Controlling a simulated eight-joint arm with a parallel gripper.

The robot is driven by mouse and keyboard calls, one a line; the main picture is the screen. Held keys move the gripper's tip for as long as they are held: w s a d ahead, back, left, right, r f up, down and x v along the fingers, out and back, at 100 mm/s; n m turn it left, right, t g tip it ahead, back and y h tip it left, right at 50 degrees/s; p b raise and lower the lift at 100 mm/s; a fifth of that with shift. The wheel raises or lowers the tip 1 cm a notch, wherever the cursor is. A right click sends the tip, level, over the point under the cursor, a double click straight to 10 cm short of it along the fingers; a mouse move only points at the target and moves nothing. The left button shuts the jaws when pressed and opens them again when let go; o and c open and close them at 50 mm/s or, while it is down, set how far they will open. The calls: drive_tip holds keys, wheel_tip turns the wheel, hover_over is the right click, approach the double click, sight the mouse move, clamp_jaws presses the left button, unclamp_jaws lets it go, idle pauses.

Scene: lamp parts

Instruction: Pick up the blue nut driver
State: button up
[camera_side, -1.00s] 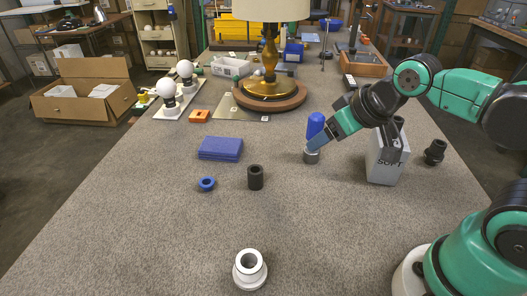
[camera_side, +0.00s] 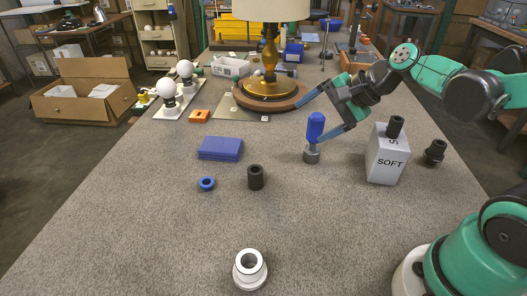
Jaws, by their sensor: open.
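The blue nut driver (camera_side: 315,128) stands upright on the grey table, its blue handle above a grey round base (camera_side: 311,155). My gripper (camera_side: 313,117) is open, with its two blue fingers spread wide. One finger reaches to the left behind the handle's top, and the other points down close to the handle's right side. I cannot tell whether that finger touches the handle. Nothing is held between the fingers.
A grey box marked SOFT (camera_side: 386,158) with a black part on top stands right of the driver. A black fitting (camera_side: 435,152) is farther right. A blue block (camera_side: 220,148), blue ring (camera_side: 207,184), black cylinder (camera_side: 255,178) and lamp (camera_side: 270,88) are to the left.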

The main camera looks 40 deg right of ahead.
sight(324, 118)
drive_tip(key=w+d+m+t, duration=0.1)
drive_tip(key=d+m, duration=0.1)
drive_tip(key=m, duration=0.2)
drive_tip(key=w+d+r+m+t+y, duration=0.1)
drive_tip(key=d+m, duration=0.1)
drive_tip(key=m, duration=0.3)
drive_tip(key=w+d+r+m+t+y, duration=0.1)
drive_tip(key=w+d+m, duration=0.1)
drive_tip(key=m, duration=0.3)
drive_tip(key=shift+d+t, duration=0.15)
drive_tip(key=shift+t, duration=0.25)
drive_tip(key=shift+d+m, duration=0.25)
drive_tip(key=shift+m, duration=0.45)
drive_tip(key=shift+d+f+t, duration=0.1)
drive_tip(key=shift+f+t, duration=0.1)
drive_tip(key=shift+t, duration=0.1)
drive_tip(key=shift+f, duration=3.2)
drive_tip(key=shift+x, duration=1.55)
drive_tip(key=shift+r, duration=0.1)
clamp_jaws()
drive_tip(key=shift+r, duration=0.1)
